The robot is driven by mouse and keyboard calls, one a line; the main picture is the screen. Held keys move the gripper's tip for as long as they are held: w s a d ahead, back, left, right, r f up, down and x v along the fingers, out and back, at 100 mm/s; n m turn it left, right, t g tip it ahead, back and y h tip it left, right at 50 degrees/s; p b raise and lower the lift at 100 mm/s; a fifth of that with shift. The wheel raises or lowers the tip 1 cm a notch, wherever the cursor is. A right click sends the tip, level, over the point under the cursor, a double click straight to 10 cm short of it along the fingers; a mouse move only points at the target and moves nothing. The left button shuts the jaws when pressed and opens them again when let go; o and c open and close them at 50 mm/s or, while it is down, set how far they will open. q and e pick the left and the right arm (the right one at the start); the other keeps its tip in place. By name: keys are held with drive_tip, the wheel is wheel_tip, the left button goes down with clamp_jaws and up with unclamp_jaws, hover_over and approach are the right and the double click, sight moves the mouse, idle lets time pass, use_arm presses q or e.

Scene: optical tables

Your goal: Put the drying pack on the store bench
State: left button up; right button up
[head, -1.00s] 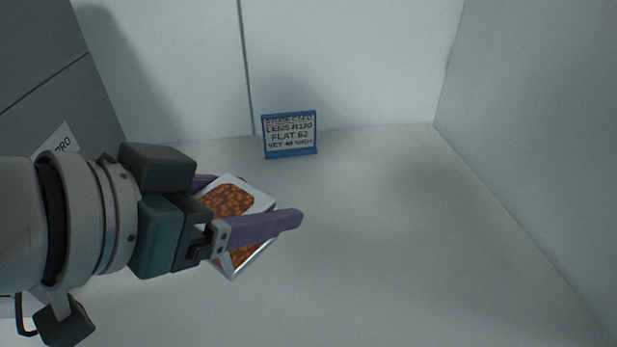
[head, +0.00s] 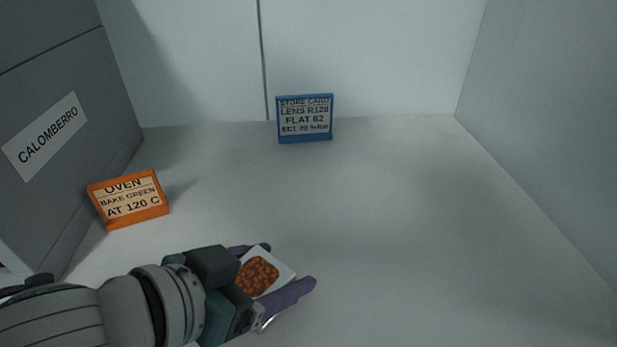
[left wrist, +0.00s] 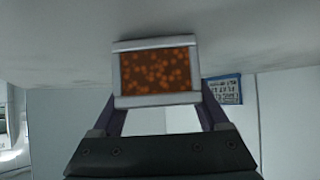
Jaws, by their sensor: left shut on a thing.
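The drying pack (head: 258,276) is a small white-edged packet with an orange-brown beaded window. My left gripper (head: 287,270) has purple fingers and is shut on it, one finger on each side. In the left wrist view the pack (left wrist: 158,72) sits between the fingertips, its beaded face toward the camera. The pale bench top (head: 400,220) spreads below and beyond it. I cannot tell whether the pack touches the bench. My right gripper is not in view.
A blue-framed store card (head: 305,118) stands at the back by the wall. An orange oven sign (head: 129,199) stands at the left, beside a grey cabinet (head: 60,110) labelled CALOMBERRO. The middle and right of the bench are clear.

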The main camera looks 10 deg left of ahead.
use_arm(q)
drive_tip(key=shift+f, duration=0.15)
drive_tip(key=o, duration=1.4)
drive_tip(key=shift+s+a+r, duration=0.1)
drive_tip(key=shift+s+r, duration=0.1)
drive_tip(key=shift+r, duration=0.25)
drive_tip(key=p+v, duration=0.2)
drive_tip(key=v, duration=0.9)
drive_tip(key=shift+p, duration=0.4)
drive_tip(key=s+a+n+g+y, duration=0.1)
drive_tip(key=s+g, duration=0.1)
drive_tip(key=s, duration=0.1)
drive_tip(key=s+a+n+g+y, duration=0.1)
drive_tip(key=s+a+g+y, duration=0.1)
drive_tip(key=s+a+n+g+y, duration=0.1)
drive_tip(key=s+g+y, duration=0.1)
drive_tip(key=s, duration=0.1)
drive_tip(key=shift+s+a+r+n, duration=0.3)
drive_tip(key=shift+s+n, duration=0.05)
drive_tip(key=shift+n, duration=0.05)
